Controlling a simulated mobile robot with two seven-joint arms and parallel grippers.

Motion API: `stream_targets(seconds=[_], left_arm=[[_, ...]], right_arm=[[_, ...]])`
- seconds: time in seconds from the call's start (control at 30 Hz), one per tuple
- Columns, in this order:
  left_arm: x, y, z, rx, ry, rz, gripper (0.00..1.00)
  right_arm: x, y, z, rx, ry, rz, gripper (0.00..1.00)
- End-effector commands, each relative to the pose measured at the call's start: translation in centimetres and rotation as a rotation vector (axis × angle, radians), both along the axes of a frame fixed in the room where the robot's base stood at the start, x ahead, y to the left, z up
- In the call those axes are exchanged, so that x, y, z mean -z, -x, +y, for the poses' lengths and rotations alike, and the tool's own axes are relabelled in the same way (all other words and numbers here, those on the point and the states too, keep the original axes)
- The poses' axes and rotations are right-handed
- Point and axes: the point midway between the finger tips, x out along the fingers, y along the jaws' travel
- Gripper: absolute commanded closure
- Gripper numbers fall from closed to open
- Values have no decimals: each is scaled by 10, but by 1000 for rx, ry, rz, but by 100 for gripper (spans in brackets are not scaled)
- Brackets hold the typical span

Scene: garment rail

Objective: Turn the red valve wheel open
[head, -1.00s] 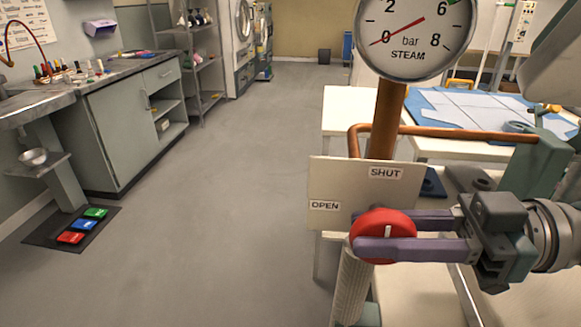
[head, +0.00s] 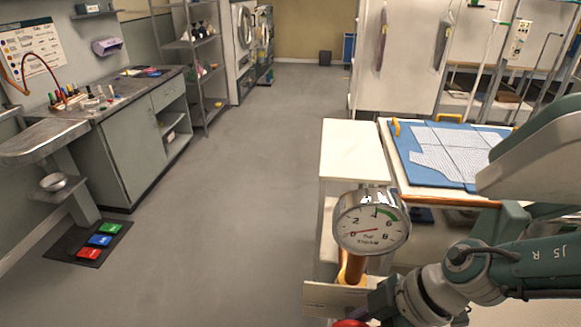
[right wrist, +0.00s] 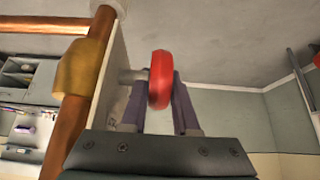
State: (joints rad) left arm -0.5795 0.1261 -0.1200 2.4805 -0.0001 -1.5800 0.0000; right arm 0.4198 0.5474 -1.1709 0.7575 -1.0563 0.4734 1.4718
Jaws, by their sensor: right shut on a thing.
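The red valve wheel (right wrist: 158,78) shows edge-on in the right wrist view, on a short stem out of a pale plate (right wrist: 112,75). My right gripper (right wrist: 160,88) has one finger on each side of it and is shut on it. In the head view only the top of the red wheel (head: 350,323) shows at the bottom edge, so its mark and the plate's labels cannot be read. The plate (head: 335,296) and the round steam gauge (head: 371,224) stand above it; the gauge needle points near 0. My left gripper is out of view.
A copper pipe (head: 352,268) runs below the gauge, close to my right arm. A white table (head: 350,152) and a blue mat (head: 408,165) with pale fabric lie behind.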

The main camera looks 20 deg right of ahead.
Motion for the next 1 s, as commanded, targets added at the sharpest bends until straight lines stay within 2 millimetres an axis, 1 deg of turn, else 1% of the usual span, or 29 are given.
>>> stream_targets(seconds=[0.03,0.1,0.2,0.33,0.6,0.8,1.0], left_arm=[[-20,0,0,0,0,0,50],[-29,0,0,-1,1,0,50],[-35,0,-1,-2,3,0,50],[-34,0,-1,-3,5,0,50],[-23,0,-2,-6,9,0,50],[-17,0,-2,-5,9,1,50],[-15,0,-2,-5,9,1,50]], right_arm=[[-11,-2,4,-4,37,21,100],[-8,-2,4,-6,94,55,100],[-4,-2,5,-8,173,105,100],[2,-2,5,-10,268,163,100],[5,-1,4,-13,420,260,100],[5,-1,3,-11,489,302,100],[5,-1,2,-6,522,320,100]])
